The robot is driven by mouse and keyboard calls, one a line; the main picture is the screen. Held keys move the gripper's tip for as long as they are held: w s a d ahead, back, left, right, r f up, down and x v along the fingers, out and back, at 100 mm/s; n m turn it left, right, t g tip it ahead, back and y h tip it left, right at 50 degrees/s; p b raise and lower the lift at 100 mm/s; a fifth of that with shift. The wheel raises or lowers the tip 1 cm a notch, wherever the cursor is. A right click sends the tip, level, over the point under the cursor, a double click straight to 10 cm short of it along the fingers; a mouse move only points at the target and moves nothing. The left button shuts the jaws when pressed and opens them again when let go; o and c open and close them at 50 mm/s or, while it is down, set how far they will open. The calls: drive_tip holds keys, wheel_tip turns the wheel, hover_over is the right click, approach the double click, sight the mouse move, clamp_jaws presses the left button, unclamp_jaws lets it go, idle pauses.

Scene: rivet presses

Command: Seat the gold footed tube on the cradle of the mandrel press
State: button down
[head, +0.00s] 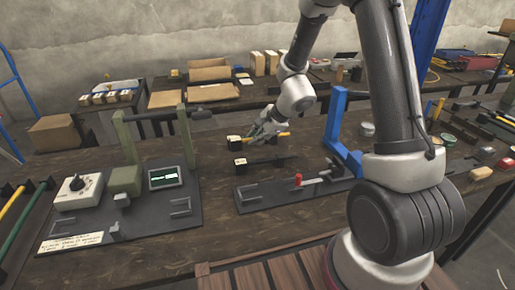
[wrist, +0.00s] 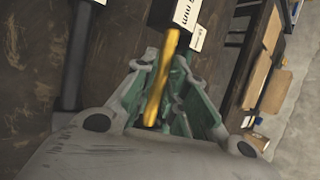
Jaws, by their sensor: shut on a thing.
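My gripper (head: 267,130) is shut on the gold footed tube (head: 283,134), above the bench's middle. In the wrist view, the gold tube (wrist: 163,75) runs between the green fingers (wrist: 160,100). Its dark foot block (wrist: 183,14) has a white label marked in mm, partly cut off. Two presses stand on dark base plates: a green one (head: 126,180) at left with a dial and display, and a blue one (head: 334,130) at right with a red-handled lever (head: 298,179). Small metal brackets (head: 181,207) sit on the plates. I cannot tell which press is the mandrel press.
A black footed tube (head: 268,160) lies on the bench below my gripper; it also shows in the wrist view (wrist: 76,60). More gold and green tubes (head: 14,225) are at the far left. Cardboard boxes (head: 209,70) fill a back bench. Bare wood lies between the two plates.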

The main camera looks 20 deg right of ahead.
drive_tip(key=shift+f, duration=1.95)
drive_tip(key=shift+f, duration=0.15)
drive_tip(key=c, duration=1.5)
unclamp_jaws()
drive_tip(key=shift+o, duration=0.2)
